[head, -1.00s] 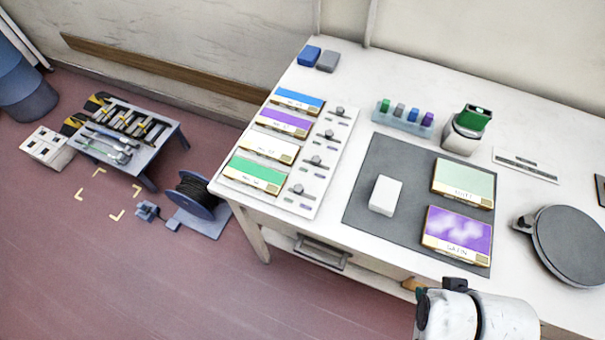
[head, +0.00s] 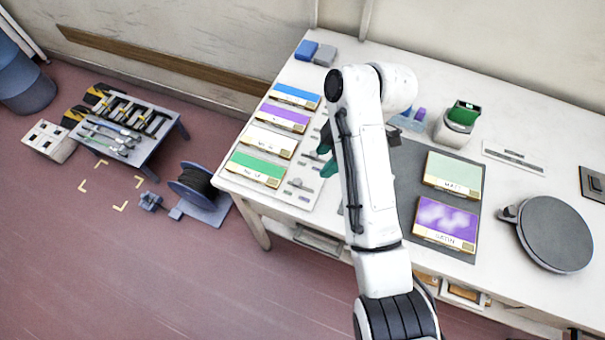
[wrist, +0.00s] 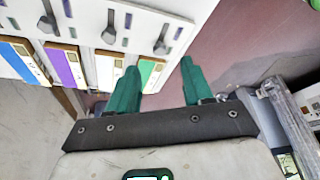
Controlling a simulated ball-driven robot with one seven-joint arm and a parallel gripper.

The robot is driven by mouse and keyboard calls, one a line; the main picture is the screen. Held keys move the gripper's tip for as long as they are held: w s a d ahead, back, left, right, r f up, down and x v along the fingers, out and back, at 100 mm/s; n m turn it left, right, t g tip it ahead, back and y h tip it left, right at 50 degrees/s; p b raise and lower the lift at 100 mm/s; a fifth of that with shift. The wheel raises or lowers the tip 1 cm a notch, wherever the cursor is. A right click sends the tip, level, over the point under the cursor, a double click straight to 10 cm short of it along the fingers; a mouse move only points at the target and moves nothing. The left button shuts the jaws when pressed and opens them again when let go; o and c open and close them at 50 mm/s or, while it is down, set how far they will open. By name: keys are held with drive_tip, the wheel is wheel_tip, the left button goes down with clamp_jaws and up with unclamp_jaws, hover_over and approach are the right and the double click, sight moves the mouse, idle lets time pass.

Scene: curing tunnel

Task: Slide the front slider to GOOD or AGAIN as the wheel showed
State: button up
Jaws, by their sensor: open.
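The slider board (head: 318,192) lies at the table's left end, beside blue, purple, white and green cards. The front slider (head: 297,184), a grey knob in a short slot, is beside the green card (head: 255,169). In the wrist view, the rightmost visible slider (wrist: 162,40) stands by the green card (wrist: 150,68). The slot labels are too small to read. My gripper (head: 326,158) has teal fingers, open and empty, near the board's right side; in the wrist view the open fingers (wrist: 158,82) are apart from the knob. A grey round disc (head: 555,233) is at right.
A dark mat (head: 408,190) carries a pale green panel (head: 452,174) and a purple cloudy panel (head: 445,222). A green-topped device (head: 458,122) stands behind. Blue and grey blocks (head: 306,50) lie at the back left. My arm hides part of the mat.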

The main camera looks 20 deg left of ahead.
sight(296, 181)
drive_tip(key=shift+n+g, duration=0.3)
drive_tip(key=shift+n, duration=0.4)
drive_tip(key=x, duration=0.3)
drive_tip(key=a+x, duration=0.1)
drive_tip(key=x, duration=0.3)
drive_tip(key=a+b+x, duration=0.1)
drive_tip(key=x, duration=0.2)
drive_tip(key=shift+a+r, duration=0.15)
drive_tip(key=shift+r, duration=0.05)
clamp_jaws()
